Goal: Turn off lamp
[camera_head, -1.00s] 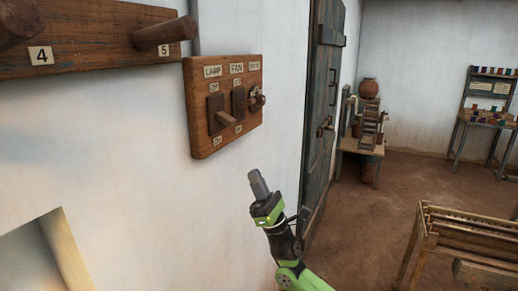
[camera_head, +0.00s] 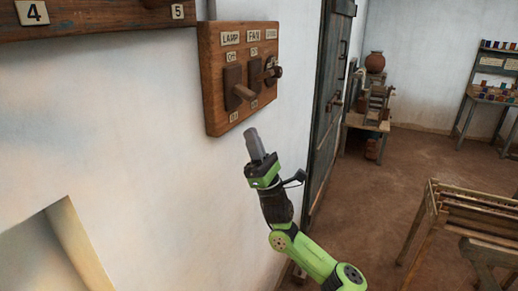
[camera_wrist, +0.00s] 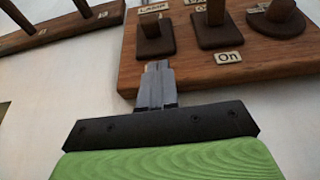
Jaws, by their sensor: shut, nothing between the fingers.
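A wooden switch board (camera_head: 213,110) is fixed to the white wall, with labels reading LAMP, FAN and a third, unclear one. The lamp switch (camera_head: 232,84) is the leftmost, a dark plate with a wooden lever sticking out; an Off label is above it and another label below. In the wrist view the lamp switch (camera_wrist: 154,40) stands just beyond my fingertips, and my fingers cover the spot beneath it. My gripper (camera_head: 252,134) is shut and empty, pointing up just below the board; it also shows in the wrist view (camera_wrist: 158,70). I cannot tell whether it touches the board.
The fan switch (camera_wrist: 212,34) and a round knob (camera_wrist: 279,22) sit right of the lamp switch. A numbered peg rail (camera_head: 90,20) runs at upper left. A wall recess (camera_head: 50,250) is at lower left. A dark door (camera_head: 333,90) and a wooden frame (camera_head: 440,215) are to the right.

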